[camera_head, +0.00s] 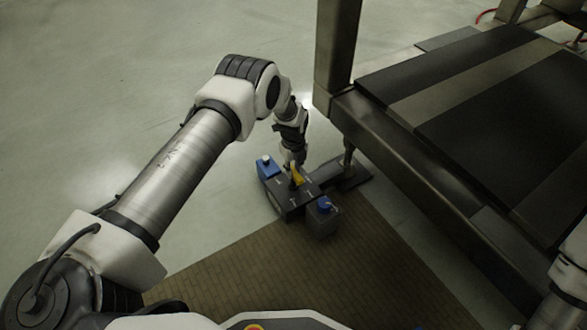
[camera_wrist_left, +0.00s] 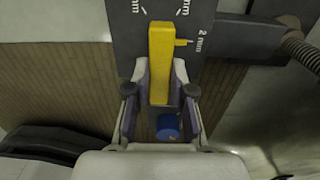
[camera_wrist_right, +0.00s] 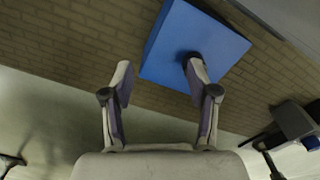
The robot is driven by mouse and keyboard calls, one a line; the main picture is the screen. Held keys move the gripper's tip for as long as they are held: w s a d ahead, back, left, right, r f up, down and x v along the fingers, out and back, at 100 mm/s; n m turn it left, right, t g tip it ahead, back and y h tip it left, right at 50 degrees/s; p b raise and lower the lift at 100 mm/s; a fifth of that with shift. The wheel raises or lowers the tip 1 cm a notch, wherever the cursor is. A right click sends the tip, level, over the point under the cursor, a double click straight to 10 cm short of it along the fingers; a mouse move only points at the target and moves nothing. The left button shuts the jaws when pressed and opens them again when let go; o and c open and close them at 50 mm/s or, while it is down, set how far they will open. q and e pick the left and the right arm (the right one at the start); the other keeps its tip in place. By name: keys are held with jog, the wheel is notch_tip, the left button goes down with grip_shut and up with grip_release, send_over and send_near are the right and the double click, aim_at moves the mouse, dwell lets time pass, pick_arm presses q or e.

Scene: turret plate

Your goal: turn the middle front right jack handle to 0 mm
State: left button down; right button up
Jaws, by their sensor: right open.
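The yellow jack handle (camera_wrist_left: 160,48) sits on a dark grey plate with white mm markings. Its small side pointer faces the "2 mm" label. In the head view the handle (camera_head: 297,176) is small, on the dark jack block beside the turret frame's leg. My left gripper (camera_wrist_left: 160,78) has one finger on each side of the handle, close against it. It comes down from above in the head view (camera_head: 295,165). My right gripper (camera_wrist_right: 158,78) is open and empty, with a blue box (camera_wrist_right: 178,40) beyond its fingers. The other scale labels are partly cut off.
A hose (camera_wrist_left: 300,48) runs at the right of the plate in the left wrist view. The heavy turret frame (camera_head: 400,160) stands close on the right. The floor at left is clear.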

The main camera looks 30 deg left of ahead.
pick_arm(q)
jog(key=shift+n, duration=0.3)
jog(key=n+p, duration=0.1)
jog(key=n, duration=0.4)
pick_arm(e)
jog(key=shift+r, duration=0.4)
pick_arm(q)
jog(key=n, duration=0.6)
jog(key=shift+n, duration=0.3)
pick_arm(e)
jog(key=shift+r, duration=0.25)
pick_arm(q)
jog(key=n+p, duration=0.1)
jog(key=n, duration=1)
pick_arm(e)
jog(key=shift+s+r, duration=0.1)
jog(key=shift+r, duration=0.3)
pick_arm(q)
jog(key=shift+n, duration=0.4)
jog(key=c, duration=1)
grip_release()
